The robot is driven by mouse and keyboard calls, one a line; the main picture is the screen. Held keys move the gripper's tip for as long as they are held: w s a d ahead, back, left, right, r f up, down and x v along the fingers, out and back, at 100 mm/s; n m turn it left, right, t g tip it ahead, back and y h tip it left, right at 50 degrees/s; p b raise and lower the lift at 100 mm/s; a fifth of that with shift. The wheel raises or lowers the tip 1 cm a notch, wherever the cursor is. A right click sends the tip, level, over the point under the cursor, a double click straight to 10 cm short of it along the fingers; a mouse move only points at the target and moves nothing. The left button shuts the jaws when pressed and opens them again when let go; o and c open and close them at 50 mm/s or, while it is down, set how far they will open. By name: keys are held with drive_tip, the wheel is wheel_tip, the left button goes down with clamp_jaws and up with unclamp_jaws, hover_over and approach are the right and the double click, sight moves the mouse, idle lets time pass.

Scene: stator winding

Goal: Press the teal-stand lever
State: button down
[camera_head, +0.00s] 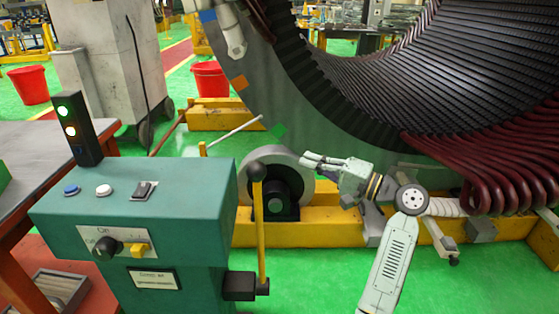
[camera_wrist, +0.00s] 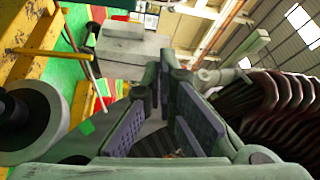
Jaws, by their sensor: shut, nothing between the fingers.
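The teal stand (camera_head: 180,210) is at the lower left of the head view. Its lever (camera_head: 261,230) is a yellow rod on a dark pivot block (camera_head: 240,287) at the stand's right side. The rod stands upright with a black ball knob (camera_head: 256,171) on top. My gripper (camera_head: 306,160) is to the right of the knob and slightly above it in the head view, apart from it. Its fingers are shut and empty, pointing left. In the wrist view the fingertips (camera_wrist: 166,62) come together. A yellow rod with a dark end, likely the lever, shows at the left edge.
A grey roller wheel (camera_head: 292,162) on a yellow frame (camera_head: 330,232) stands behind the lever. The large stator (camera_head: 350,100) with maroon coils fills the right. Lit lamps, buttons and a knob (camera_head: 105,246) are on the stand. Green floor is free below.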

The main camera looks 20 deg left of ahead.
drive_tip(key=s+a+p, duration=0.1)
drive_tip(key=a+p, duration=0.3)
drive_tip(key=a, duration=0.5)
drive_tip(key=shift+s, duration=0.3)
drive_tip(key=shift+a, duration=0.1)
